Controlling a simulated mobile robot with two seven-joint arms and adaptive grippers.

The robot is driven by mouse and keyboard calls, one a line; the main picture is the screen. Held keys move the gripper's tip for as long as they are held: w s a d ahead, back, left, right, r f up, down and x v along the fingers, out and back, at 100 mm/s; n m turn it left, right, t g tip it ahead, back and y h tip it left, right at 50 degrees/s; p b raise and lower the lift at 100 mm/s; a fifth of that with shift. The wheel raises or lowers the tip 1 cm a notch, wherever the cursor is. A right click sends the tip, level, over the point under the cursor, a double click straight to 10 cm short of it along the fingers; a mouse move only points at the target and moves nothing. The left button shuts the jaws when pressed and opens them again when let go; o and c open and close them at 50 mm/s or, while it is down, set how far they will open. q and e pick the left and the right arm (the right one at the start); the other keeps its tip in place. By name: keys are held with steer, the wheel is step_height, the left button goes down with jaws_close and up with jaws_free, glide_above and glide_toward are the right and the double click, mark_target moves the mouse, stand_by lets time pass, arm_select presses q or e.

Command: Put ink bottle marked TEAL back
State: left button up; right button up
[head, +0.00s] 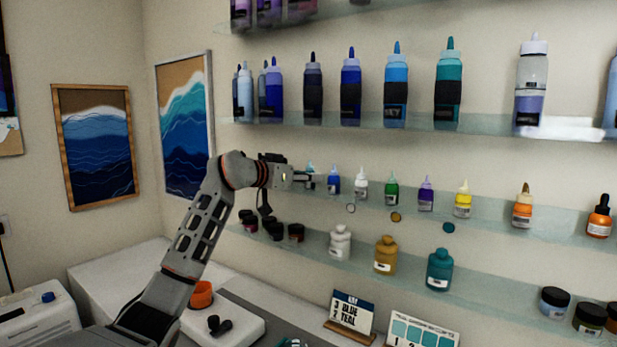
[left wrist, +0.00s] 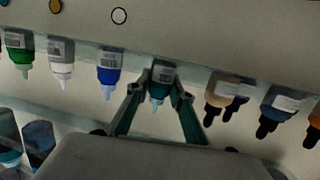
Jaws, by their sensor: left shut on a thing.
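My left gripper (head: 312,180) reaches the middle wall shelf (head: 490,215) in the head view. It is shut on a small teal ink bottle, whose pale teal tip (head: 310,168) shows above the fingers. In the left wrist view, which looks upside down, the teal bottle (left wrist: 162,76) sits between the fingertips, in line with its neighbours at the shelf edge. Its label is too small to read. I cannot tell whether its base touches the shelf. A blue ink bottle (head: 333,182) stands just right of the gripper in the head view. My right gripper is not clearly in view.
White (head: 361,184), green (head: 392,190), purple and yellow ink bottles continue along the shelf. Dark-tipped bottles (left wrist: 223,92) stand on the gripper's other side. Larger bottles fill the shelf above. A card (head: 350,312) reading BLUE and TEAL stands on the counter below.

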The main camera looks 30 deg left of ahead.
arm_select(q)
steer(key=shift+f, duration=0.1)
steer(key=o, duration=0.8)
steer(key=shift+f, duration=0.1)
steer(key=shift+c, duration=0.2)
steer(key=o, duration=0.3)
